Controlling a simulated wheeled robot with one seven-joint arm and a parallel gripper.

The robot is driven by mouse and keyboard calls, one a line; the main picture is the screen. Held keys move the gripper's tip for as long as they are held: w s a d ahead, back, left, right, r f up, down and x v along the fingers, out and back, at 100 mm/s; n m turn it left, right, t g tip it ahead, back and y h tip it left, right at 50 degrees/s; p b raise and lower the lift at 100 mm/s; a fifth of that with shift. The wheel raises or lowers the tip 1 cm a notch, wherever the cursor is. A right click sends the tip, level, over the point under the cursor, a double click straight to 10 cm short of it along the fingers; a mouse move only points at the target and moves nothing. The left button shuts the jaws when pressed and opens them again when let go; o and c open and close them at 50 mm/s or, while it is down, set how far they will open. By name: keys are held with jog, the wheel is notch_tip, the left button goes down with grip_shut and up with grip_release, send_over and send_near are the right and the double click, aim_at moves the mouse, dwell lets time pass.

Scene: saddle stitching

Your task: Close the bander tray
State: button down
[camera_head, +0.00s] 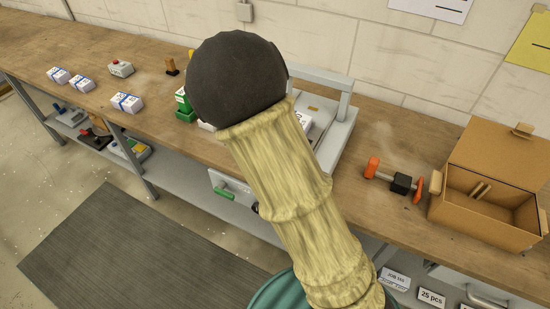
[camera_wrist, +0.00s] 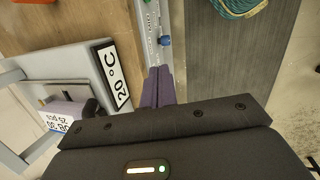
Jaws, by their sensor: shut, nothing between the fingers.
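In the wrist view, my gripper (camera_wrist: 158,87) has its two purple fingers together, with nothing between them. They are close to a narrow pale panel (camera_wrist: 150,15) along the bench front, which carries a blue knob (camera_wrist: 164,41); contact cannot be told. A grey machine with a 20 °C label (camera_wrist: 110,75) stands on the bench beside them. In the head view, my arm covers much of the grey-framed machine (camera_head: 343,115) and hides my gripper.
An open cardboard box (camera_head: 485,215) and an orange-handled tool (camera_head: 400,183) are right on the bench (camera_head: 215,155). Several banded stacks (camera_head: 127,103) lie left. A lower shelf (camera_head: 178,180) runs under the bench, and a dark mat (camera_head: 130,245) lies on the floor in front.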

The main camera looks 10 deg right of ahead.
jog(key=w+a+r+n+t+h+b, duration=0.1)
jog(key=w+a+n+t+h, duration=0.3)
jog(key=n, duration=1.3)
jog(key=w+a+t+b, duration=0.1)
jog(key=w+a+t, duration=0.3)
jog(key=w+a, duration=0.1)
jog(key=shift+w+r, duration=0.2)
jog(key=shift+w, duration=0.05)
jog(key=w+r+p+x, duration=0.1)
jog(key=r+p+x, duration=0.1)
jog(key=x, duration=1.1)
jog(key=shift+d+p, duration=0.35)
jog(key=shift+p, duration=0.3)
jog(key=shift+f, duration=0.1)
